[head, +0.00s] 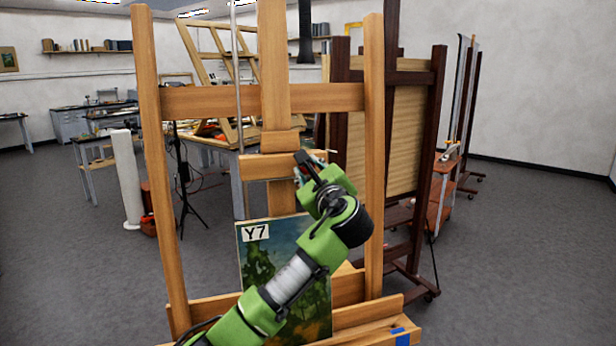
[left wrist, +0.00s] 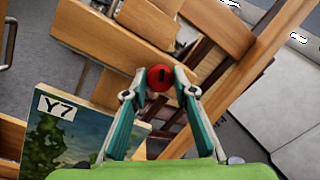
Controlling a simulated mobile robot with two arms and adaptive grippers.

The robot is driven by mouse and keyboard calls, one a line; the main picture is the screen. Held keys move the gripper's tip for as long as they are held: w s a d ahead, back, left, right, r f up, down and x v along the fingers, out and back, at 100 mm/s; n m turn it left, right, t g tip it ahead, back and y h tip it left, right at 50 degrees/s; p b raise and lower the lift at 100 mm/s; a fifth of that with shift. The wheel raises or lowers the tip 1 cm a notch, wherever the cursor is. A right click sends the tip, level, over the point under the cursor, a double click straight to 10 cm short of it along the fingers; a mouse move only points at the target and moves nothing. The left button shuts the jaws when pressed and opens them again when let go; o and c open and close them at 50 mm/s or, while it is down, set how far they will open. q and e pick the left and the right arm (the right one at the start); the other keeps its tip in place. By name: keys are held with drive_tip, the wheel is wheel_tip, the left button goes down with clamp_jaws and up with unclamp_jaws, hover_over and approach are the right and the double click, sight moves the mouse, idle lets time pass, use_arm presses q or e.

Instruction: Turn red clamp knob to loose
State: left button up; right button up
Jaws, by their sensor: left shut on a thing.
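The red clamp knob (left wrist: 160,78) is a small round knob with a dark slot mark on its face. It shows in the left wrist view between the fingertips of my left gripper (left wrist: 159,88), which is shut on it. In the head view my left gripper (head: 310,167) reaches up to the wooden clamp block (head: 268,166) on the easel's centre mast. The knob is mostly hidden there behind the gripper. My right gripper is in neither view.
The light wooden easel (head: 150,150) stands close in front, holding a painting marked Y7 (head: 255,234) below the clamp. A dark easel (head: 437,130) stands behind to the right. Grey floor (head: 530,250) is open at right.

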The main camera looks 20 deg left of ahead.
use_arm(q)
drive_tip(key=shift+w+d+r+n+g+b, duration=0.1)
drive_tip(key=shift+n+g+b, duration=0.7)
drive_tip(key=shift+n, duration=4.5)
drive_tip(key=shift+d+r+n+g+b, duration=0.1)
drive_tip(key=shift+n+g+b, duration=0.6)
drive_tip(key=shift+n, duration=4.6)
drive_tip(key=shift+w+r+n+g+b, duration=0.1)
drive_tip(key=shift+n+g+b, duration=0.7)
drive_tip(key=shift+n, duration=4.5)
drive_tip(key=o, duration=1.1)
drive_tip(key=shift+f, duration=0.1)
